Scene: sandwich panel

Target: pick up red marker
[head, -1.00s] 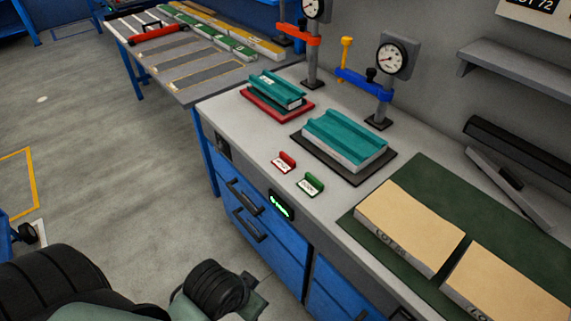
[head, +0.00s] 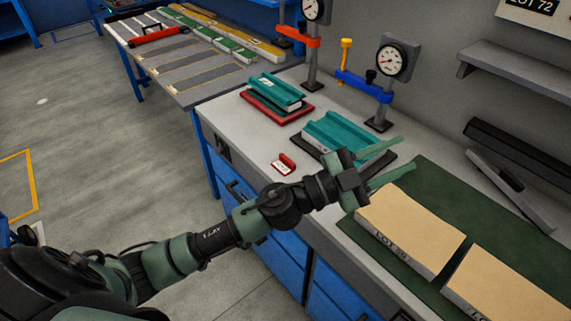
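The red marker (head: 284,164) is a small red block with a white label at its front. It stands on the grey workbench (head: 243,131), in front of the teal blocks. My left gripper (head: 398,158) is to the right of it, over the bench near the dark mat and the green mat. Its two long green fingers are spread apart with nothing visible between them. The green marker is hidden behind my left arm. My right gripper is not in view.
One teal block (head: 275,90) lies on a red mat (head: 259,105), another (head: 336,130) on a dark mat. Two gauge stands (head: 381,122) rise behind them. Tan panels (head: 411,232) lie on a green mat (head: 440,186) at right. Bench space left of the red marker is clear.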

